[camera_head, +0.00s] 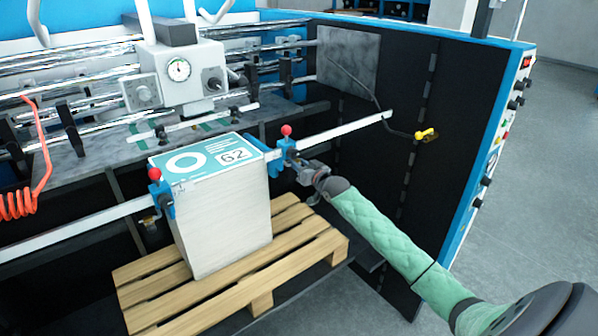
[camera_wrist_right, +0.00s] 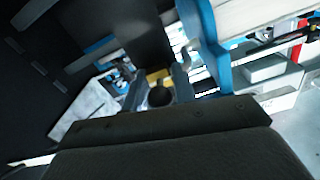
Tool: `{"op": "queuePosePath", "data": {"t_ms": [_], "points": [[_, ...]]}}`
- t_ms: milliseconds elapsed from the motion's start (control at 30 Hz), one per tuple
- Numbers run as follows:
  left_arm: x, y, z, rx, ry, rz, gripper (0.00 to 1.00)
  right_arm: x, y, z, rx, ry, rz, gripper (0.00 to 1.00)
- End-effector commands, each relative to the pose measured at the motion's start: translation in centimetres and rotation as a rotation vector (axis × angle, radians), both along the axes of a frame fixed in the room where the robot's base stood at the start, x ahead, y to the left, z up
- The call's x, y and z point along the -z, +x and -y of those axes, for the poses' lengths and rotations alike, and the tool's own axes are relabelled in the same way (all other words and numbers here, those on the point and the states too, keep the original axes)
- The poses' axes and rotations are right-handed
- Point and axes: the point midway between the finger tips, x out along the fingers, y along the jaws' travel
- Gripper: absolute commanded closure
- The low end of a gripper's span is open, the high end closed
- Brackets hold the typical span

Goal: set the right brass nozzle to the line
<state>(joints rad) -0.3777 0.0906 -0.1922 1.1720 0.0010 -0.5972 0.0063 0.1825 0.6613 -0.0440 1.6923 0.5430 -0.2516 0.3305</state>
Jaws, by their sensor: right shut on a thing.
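My right gripper (camera_head: 306,174) is at the right blue clamp (camera_head: 286,156) with the red knob, beside the paper stack's right edge. In the right wrist view, its fingers (camera_wrist_right: 160,84) are shut around the brass nozzle (camera_wrist_right: 157,76), seen as a small gold patch beside a dark round knob (camera_wrist_right: 160,97). In the head view this nozzle is mostly hidden by the gripper. A second brass nozzle (camera_head: 150,222) hangs below the left blue clamp (camera_head: 162,197). I cannot make out the set line or the nozzle's exact angle. My left gripper is not in view.
A tall paper stack (camera_head: 222,225) marked 62 stands on a wooden pallet (camera_head: 240,285). A flat metal rail (camera_head: 345,130) carries the clamps. An orange coiled hose (camera_head: 22,204) hangs at left.

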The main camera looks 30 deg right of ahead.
Motion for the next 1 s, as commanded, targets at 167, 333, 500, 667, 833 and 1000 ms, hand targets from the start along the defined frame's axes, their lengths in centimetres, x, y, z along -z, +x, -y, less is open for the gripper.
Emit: {"op": "queuePosePath", "data": {"t_ms": [167, 333, 500, 667, 833, 1000], "points": [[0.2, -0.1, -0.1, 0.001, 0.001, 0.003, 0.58, -0.3, 0.0, 0.0, 0.000, 0.002, 0.000, 1.00], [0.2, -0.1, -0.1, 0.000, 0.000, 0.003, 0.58, -0.2, 0.0, 0.0, 0.000, 0.002, -0.001, 1.00], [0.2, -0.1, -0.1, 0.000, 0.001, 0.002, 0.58, -0.2, 0.0, 0.0, 0.000, 0.002, -0.001, 0.59], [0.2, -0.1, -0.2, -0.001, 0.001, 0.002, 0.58, -0.2, 0.0, 0.0, 0.000, 0.002, -0.001, 0.59], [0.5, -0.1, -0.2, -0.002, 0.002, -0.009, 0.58, 0.1, -0.7, 0.0, 0.000, 0.001, -0.001, 0.59], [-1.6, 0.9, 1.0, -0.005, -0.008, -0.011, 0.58, 0.2, -2.7, 0.2, -0.001, 0.001, -0.001, 0.59]]}}
